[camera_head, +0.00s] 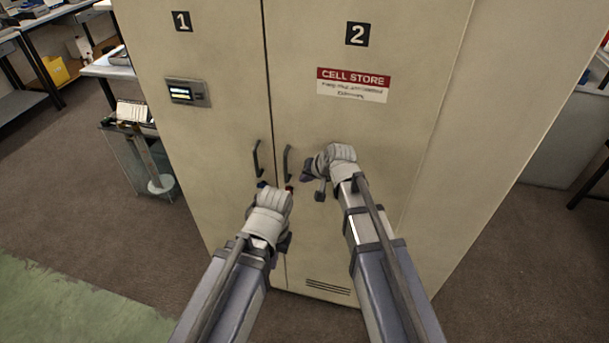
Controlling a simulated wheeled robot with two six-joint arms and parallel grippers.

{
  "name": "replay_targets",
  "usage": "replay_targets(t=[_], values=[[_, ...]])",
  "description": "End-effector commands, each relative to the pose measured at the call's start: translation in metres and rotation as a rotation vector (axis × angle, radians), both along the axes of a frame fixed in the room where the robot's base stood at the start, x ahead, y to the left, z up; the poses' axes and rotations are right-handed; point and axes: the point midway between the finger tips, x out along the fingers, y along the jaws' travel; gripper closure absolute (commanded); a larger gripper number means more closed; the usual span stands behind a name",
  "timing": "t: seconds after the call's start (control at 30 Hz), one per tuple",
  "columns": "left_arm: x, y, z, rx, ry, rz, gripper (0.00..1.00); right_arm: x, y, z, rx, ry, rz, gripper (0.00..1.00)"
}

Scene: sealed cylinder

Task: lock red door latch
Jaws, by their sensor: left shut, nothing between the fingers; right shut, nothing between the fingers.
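A tall cream cabinet (225,60) with two closed doors stands in front of me. A small red piece (289,189), apparently the red latch, sits on door 2 by the seam, below that door's dark handle (287,163). It is too small to tell how it is turned. A small blue piece (262,184) sits on door 1 beside it. My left gripper (268,207) is shut and empty, just below the blue and red pieces; its fingers are mostly hidden. My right gripper (313,176) is shut and empty in front of door 2, right of the red piece.
Door 1 has its own handle (256,158) and a small display panel (187,92). Door 2 bears a red and white CELL STORE sign (353,84) and a low vent (328,287). A cart (140,155) stands left of the cabinet. Floor is open at left.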

Motion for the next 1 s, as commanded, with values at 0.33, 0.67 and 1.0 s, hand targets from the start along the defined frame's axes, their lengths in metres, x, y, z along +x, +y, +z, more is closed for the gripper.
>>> replay_targets(t=[0.33, 0.67, 1.0], values=[[0.0, 0.0, 0.059, 0.0, 0.0, -0.001, 1.0, -0.022, 0.004, 0.059, 0.0, -0.001, 0.0, 1.0], [0.0, 0.0, 0.067, 0.0, 0.0, -0.002, 1.0, -0.027, 0.005, 0.067, 0.0, -0.001, 0.0, 1.0], [0.012, 0.009, 0.053, 0.037, -0.045, 0.005, 1.0, -0.039, 0.008, 0.047, -0.028, 0.021, 0.028, 1.0]])
